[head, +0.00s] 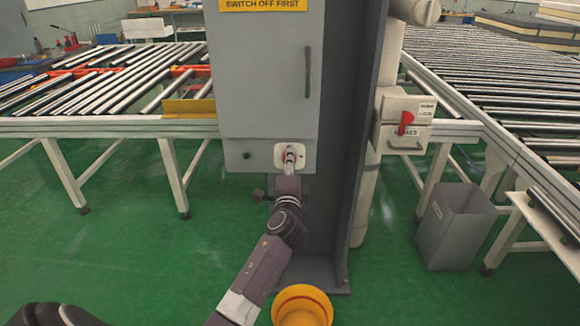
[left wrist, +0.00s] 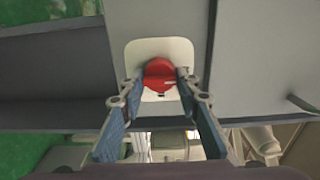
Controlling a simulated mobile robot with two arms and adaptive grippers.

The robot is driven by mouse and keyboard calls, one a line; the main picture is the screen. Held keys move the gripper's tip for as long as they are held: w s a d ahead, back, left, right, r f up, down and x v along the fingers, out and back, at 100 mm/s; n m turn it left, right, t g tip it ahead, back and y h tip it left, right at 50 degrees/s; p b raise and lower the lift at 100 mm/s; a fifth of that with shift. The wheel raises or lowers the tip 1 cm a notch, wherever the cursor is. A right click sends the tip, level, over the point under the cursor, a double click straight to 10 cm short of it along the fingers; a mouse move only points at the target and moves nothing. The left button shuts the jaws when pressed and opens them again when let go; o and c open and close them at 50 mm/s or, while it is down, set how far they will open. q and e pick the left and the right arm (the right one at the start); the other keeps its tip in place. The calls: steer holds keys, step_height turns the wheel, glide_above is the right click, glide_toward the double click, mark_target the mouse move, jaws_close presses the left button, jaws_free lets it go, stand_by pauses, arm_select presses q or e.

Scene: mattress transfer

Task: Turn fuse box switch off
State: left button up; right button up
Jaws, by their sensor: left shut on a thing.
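The grey fuse box (head: 265,80) stands upright in front of me, with a yellow label reading "SWITCH OFF FIRST" (head: 263,5) at its top. Low on its front is a white switch plate (head: 303,151). In the left wrist view a red rotary switch (left wrist: 160,74) sits in the middle of the white plate (left wrist: 141,50). My left gripper (head: 290,158) reaches the plate and is shut on the red switch, with one finger on each side (left wrist: 158,92). In the head view the gripper hides most of the switch. My right gripper is not in view.
A dark steel column (head: 350,130) stands directly right of the box. A white box with a red lever (head: 405,123) is mounted beyond it. Roller conveyors flank both sides. A grey bin (head: 455,228) stands right, and a yellow round-topped object (head: 302,306) is at the bottom.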

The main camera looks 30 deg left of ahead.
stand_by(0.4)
arm_select(q)
steer(key=o, duration=1.2)
steer(key=shift+c, duration=0.2)
steer(key=v, duration=1.2)
steer(key=shift+s+a, duration=0.1)
